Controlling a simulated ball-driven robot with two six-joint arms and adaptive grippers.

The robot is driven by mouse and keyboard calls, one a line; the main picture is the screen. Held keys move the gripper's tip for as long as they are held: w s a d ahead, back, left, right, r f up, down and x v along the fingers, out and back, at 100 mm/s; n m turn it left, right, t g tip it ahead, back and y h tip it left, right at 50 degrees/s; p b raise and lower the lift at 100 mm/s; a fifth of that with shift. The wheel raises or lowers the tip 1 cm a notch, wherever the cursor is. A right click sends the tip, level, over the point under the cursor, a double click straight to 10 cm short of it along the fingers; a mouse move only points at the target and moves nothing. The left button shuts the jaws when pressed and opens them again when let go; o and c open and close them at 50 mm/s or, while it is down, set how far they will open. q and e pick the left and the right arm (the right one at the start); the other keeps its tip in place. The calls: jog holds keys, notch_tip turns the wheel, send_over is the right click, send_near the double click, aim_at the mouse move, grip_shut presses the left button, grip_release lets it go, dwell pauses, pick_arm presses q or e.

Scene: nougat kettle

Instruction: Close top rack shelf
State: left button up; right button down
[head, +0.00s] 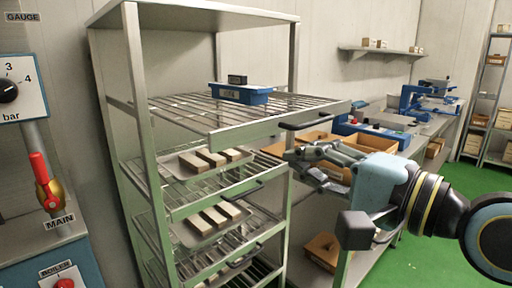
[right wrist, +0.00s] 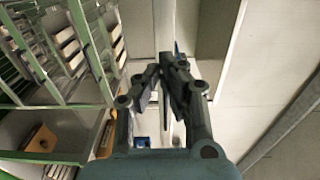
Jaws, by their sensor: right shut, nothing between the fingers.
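The top rack shelf (head: 272,126) is a wire shelf, slid out of the metal rack (head: 137,100) past the front posts and past the shelves below. Its dark handle (head: 314,116) is on the front bar. A blue tray (head: 228,97) with a small dark block (head: 237,79) sits on it. My right gripper (head: 292,156) is shut and empty, below the handle and apart from it in the head view. Its shut fingers (right wrist: 172,75) also show in the right wrist view, with the handle not clearly visible there. My left gripper is not in view.
Lower shelves hold metal trays with several brown bars (head: 210,158). A workbench with wooden boxes (head: 365,140) and blue machines (head: 425,98) stands behind my right arm. A gauge panel with a red-handled valve (head: 45,180) is at the left. Green floor (head: 450,240) is open at the right.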

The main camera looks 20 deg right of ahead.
aim_at(244, 138)
jog(key=x, duration=0.9)
jog(key=shift+w+a+r+p, duration=0.15)
jog(key=shift+w+p, duration=0.1)
jog(key=shift+p, duration=0.1)
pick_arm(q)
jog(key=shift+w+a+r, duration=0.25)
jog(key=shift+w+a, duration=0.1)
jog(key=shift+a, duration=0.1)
pick_arm(e)
jog(key=shift+w+a, duration=0.15)
jog(key=shift+w, duration=0.2)
jog(key=shift+w, duration=0.1)
